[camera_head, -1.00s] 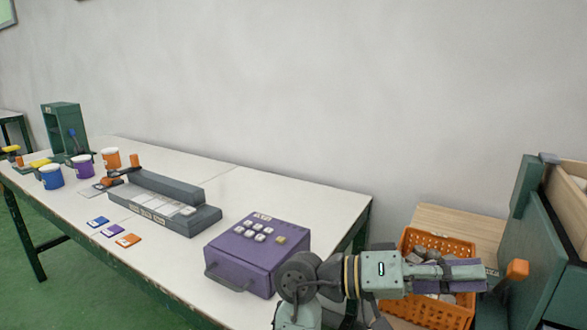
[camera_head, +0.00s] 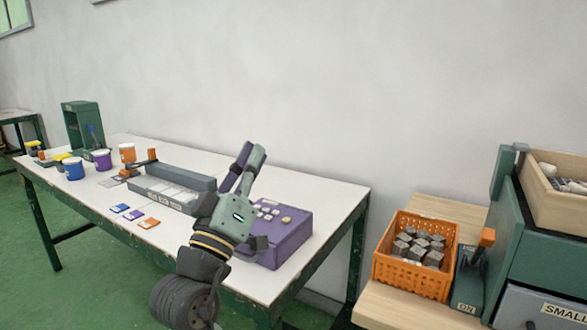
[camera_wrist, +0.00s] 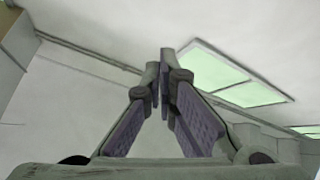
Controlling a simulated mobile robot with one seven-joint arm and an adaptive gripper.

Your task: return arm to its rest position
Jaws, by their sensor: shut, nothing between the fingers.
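My gripper (camera_head: 250,152) is raised in the head view, pointing up in front of the table and partly covering the purple button box (camera_head: 288,232) and the grey tray machine. In the wrist view my gripper (camera_wrist: 161,58) has its two fingers meeting at the tips, with nothing between them. Behind the fingers that view shows only wall and ceiling with bright green-tinted panels (camera_wrist: 225,75).
The white table (camera_head: 330,195) holds paint pots (camera_head: 75,169), coloured cards (camera_head: 134,214), the grey tray machine (camera_head: 165,188) and a green stand (camera_head: 85,125). At right are an orange crate (camera_head: 388,262) of grey blocks, an orange-handled lever (camera_head: 487,237) and a green cabinet (camera_head: 545,250).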

